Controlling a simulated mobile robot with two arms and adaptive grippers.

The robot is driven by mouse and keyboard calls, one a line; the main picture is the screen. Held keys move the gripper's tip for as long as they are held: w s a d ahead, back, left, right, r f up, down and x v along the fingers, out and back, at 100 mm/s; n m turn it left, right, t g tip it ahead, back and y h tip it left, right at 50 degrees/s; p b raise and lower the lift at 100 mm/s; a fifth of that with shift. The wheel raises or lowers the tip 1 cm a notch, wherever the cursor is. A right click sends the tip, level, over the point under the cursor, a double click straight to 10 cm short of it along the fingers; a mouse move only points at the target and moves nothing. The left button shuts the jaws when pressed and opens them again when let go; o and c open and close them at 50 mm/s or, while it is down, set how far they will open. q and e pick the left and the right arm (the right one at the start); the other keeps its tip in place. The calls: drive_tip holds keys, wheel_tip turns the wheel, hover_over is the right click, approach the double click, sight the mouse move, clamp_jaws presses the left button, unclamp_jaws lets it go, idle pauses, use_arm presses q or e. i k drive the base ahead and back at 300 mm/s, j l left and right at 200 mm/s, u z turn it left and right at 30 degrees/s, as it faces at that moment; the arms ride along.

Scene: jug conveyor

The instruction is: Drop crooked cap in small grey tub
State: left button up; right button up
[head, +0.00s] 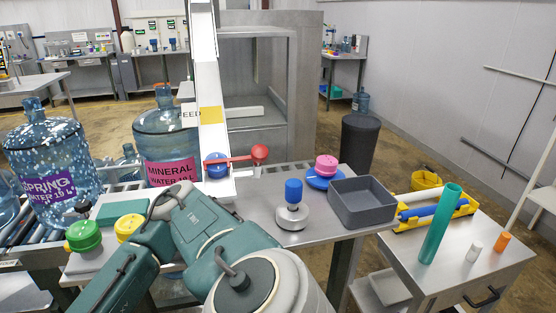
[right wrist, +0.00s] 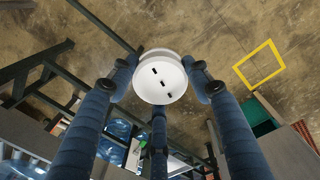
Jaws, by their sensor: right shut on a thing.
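The small grey tub (head: 362,208) stands open on the right end of the metal worktop, and the part of its inside that shows looks empty. In the right wrist view, the blue fingers of my right gripper (right wrist: 160,82) are shut around a round white cap-like piece (right wrist: 160,76) with several dark slots in its face. I take this piece for the cap; I cannot tell whether it is crooked. The floor lies far below it. The head view does not show this piece or my right fingertips. My left gripper is not in view.
A blue-topped knob (head: 293,205) and a pink piece on a blue dish (head: 325,172) stand beside the tub. Big water jugs (head: 168,140) stand at the left by a white chute (head: 209,100). A green tube (head: 440,222) stands on the right-hand cabinet.

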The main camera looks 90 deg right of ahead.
sight(359, 207)
drive_tip(key=k+z, duration=0.15)
drive_tip(key=z, duration=0.3)
drive_tip(key=k+z, duration=0.1)
drive_tip(key=z, duration=0.35)
drive_tip(key=k+l+z, duration=0.1)
drive_tip(key=z, duration=0.35)
drive_tip(key=k+l+z, duration=0.1)
drive_tip(key=z, duration=0.4)
drive_tip(key=l, duration=0.1)
